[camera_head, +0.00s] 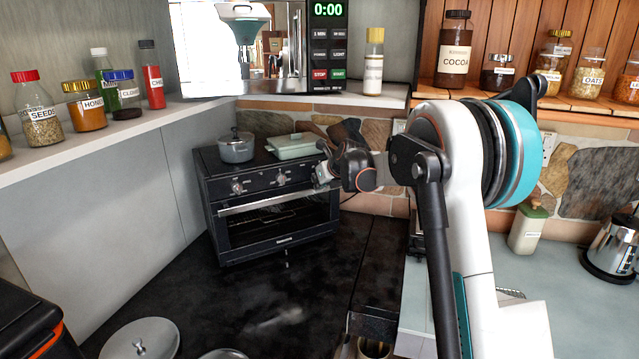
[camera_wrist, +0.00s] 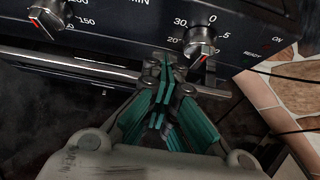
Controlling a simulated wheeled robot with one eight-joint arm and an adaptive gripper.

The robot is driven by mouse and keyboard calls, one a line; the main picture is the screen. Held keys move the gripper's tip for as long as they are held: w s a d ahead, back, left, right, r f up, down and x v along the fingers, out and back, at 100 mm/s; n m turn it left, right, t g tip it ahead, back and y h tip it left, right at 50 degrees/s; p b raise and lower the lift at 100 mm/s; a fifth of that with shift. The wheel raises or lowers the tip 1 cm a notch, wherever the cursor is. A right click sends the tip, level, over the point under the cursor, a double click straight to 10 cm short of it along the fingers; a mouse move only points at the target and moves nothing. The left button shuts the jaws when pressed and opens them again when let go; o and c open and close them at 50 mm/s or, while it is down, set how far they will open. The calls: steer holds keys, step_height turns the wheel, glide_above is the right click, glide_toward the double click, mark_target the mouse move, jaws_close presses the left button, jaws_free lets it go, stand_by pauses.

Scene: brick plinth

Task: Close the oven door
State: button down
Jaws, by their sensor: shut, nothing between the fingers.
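The black oven (camera_head: 262,200) stands on the dark counter in the head view. Its door (camera_head: 285,222) is upright, flush or nearly flush with the front; I cannot tell whether a narrow gap is left at its top. The silver door handle (camera_head: 275,200) runs along the door's top edge and also shows in the wrist view (camera_wrist: 75,66). My gripper (camera_head: 322,178) is at the right part of the handle, below the right-hand knob. In the wrist view its teal-padded fingers (camera_wrist: 166,72) are shut and empty, tips at the handle; contact is unclear.
A grey pot (camera_head: 236,150) and a pale green dish (camera_head: 293,146) sit on the oven. A shelf (camera_head: 120,133) with several jars runs along the left wall. Metal lids (camera_head: 140,340) lie at the front left. The dark counter before the oven is mostly clear.

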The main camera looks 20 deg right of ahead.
steer(key=shift+r, duration=0.1)
steer(key=v, duration=1.2)
